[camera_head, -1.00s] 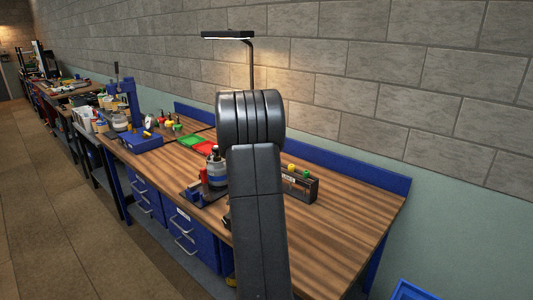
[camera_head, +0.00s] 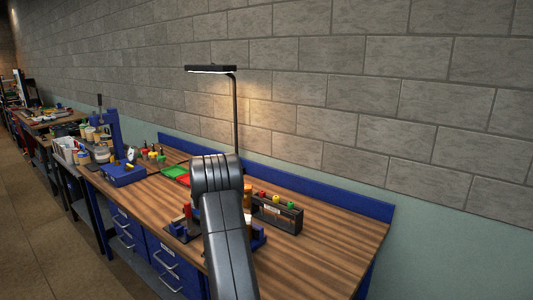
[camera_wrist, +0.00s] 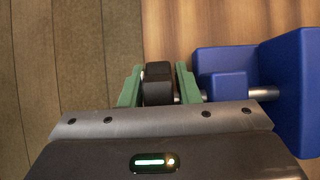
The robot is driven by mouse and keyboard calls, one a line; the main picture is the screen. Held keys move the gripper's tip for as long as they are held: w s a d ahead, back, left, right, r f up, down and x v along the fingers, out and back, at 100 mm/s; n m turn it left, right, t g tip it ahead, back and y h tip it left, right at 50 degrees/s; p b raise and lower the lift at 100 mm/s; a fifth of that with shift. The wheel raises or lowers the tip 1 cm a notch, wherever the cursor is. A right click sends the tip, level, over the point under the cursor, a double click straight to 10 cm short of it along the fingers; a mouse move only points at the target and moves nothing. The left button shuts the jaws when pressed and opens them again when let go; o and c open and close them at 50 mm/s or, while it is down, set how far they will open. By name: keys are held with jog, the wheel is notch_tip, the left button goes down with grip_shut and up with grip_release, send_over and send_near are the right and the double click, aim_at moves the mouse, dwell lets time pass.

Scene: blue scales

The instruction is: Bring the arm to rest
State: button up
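My arm (camera_head: 226,225) stands in front of the wooden bench (camera_head: 335,232) in the head view and hides my gripper. In the wrist view my gripper (camera_wrist: 160,70) has two green fingers, set apart. A black, rounded piece (camera_wrist: 157,84) lies between or just beyond them, with a small gap showing on its right side. A short metal rod shows beside it. A blue block-shaped part (camera_wrist: 225,72) with a metal rod is close to the right finger. Whether the fingers touch the black piece is hard to see.
A dark box with coloured knobs (camera_head: 277,214) stands right of my arm. The bench's right end is clear; a block wall (camera_head: 330,95) rises behind.

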jog(key=shift+r, duration=0.1)
dwell(0.3)
jog(key=b+v, duration=0.3)
jog(key=v, duration=1)
jog(key=p+x, duration=0.3)
jog(key=x, duration=1)
jog(key=shift+t+y, duration=0.3)
jog(key=shift+y, duration=0.1)
jog(key=shift+w+y+b, duration=0.1)
jog(key=shift+y+b, duration=0.2)
jog(key=shift+t, duration=0.3)
jog(key=shift+t+y+b, duration=0.3)
jog(key=shift+y+b, duration=0.2)
jog(key=shift+b, duration=0.25)
